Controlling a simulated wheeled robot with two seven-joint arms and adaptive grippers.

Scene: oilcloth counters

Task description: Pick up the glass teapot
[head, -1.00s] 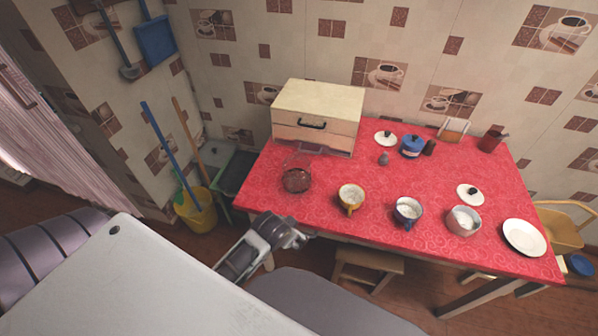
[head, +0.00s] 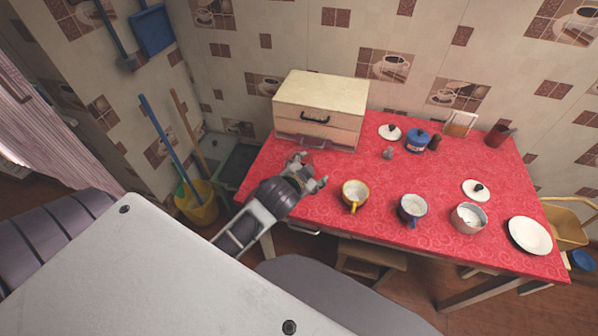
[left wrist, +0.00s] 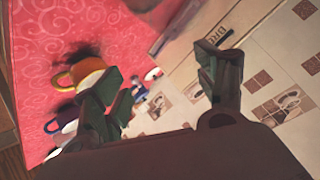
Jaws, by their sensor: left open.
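A yellow mug (head: 355,193) is to the right of my gripper, followed by a blue mug (head: 412,208), a pot (head: 467,217) and a white plate (head: 530,236). A blue jar (head: 417,140) stands farther back. The table's middle is clear.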

